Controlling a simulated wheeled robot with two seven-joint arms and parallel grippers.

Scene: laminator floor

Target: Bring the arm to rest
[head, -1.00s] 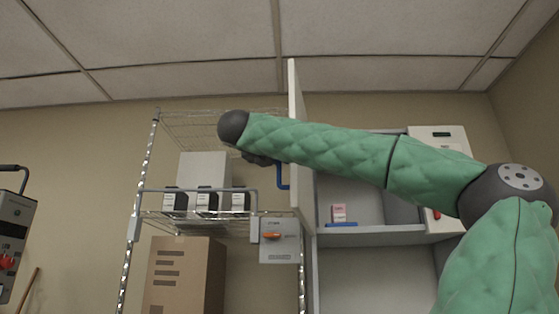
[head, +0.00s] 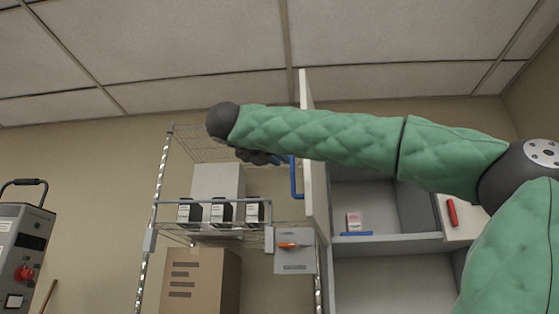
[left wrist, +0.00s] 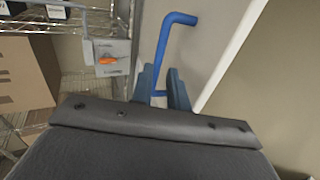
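My left arm, in green quilted covering, crosses the head view. My left gripper (head: 262,157) is a small dark shape below the arm's dark rounded end, partly hidden by the arm. It is to the left of the blue handle (head: 296,178) on the open grey cabinet door (head: 314,165). In the left wrist view, the two blue fingers of this gripper (left wrist: 161,88) are spread apart with nothing clamped. The handle (left wrist: 163,45) stands in line with the gap between them; its depth from the fingers is unclear. My right gripper is in neither view.
A wire rack (head: 160,200) holds small dark boxes (head: 221,212) and a white box (head: 216,182), with a cardboard carton (head: 200,278) below. A grey switch box (head: 294,256) with an orange knob hangs there. A grey machine (head: 22,255) stands at far left.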

